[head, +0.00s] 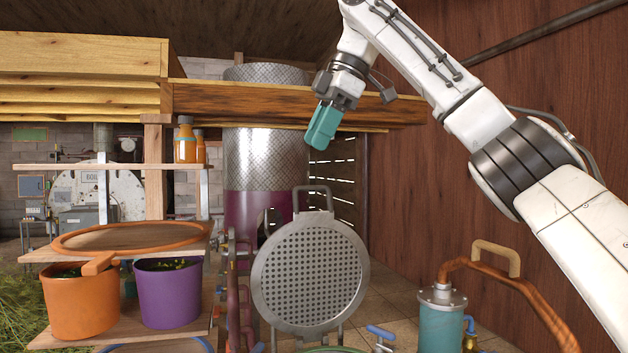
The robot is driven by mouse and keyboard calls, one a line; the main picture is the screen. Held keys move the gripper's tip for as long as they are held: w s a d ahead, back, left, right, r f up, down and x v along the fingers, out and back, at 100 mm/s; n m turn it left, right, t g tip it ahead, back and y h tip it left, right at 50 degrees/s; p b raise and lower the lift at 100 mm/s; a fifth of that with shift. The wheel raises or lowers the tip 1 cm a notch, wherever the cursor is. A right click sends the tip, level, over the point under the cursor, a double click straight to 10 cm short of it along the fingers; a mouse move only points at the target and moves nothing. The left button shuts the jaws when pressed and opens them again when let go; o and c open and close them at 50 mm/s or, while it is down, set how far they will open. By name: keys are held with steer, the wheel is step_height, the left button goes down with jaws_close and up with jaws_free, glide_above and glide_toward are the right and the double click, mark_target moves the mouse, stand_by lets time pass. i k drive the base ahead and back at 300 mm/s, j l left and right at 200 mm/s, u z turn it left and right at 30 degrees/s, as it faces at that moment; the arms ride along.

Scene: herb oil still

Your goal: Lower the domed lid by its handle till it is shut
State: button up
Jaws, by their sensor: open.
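The lid (311,277) stands raised, nearly upright, in the lower middle of the head view. It is a round grey metal piece, and its perforated flat face is turned to me. Its domed side is not visible. A grey loop handle (313,188) sticks up from its top edge. A greenish rim (335,350) shows just below the lid at the picture's bottom edge, mostly cut off. My gripper (316,143), with teal fingers, is open and empty. In the picture it is above the handle and apart from it, pointing down.
A teal canister (441,318) with a brown pipe and tan grip (497,257) stands at right. Orange (80,305) and purple (168,295) buckets sit on a left shelf. A wooden beam (290,103) crosses behind my gripper. Pipes and valves stand left of the lid.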

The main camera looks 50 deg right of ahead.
mark_target(312, 273)
steer(key=i+l, duration=0.15)
steer(key=l, duration=0.15)
steer(key=i+l, duration=0.1)
steer(key=l, duration=0.2)
steer(key=i+l, duration=0.15)
steer(key=l, duration=0.2)
steer(key=i+l, duration=0.15)
steer(key=l, duration=0.15)
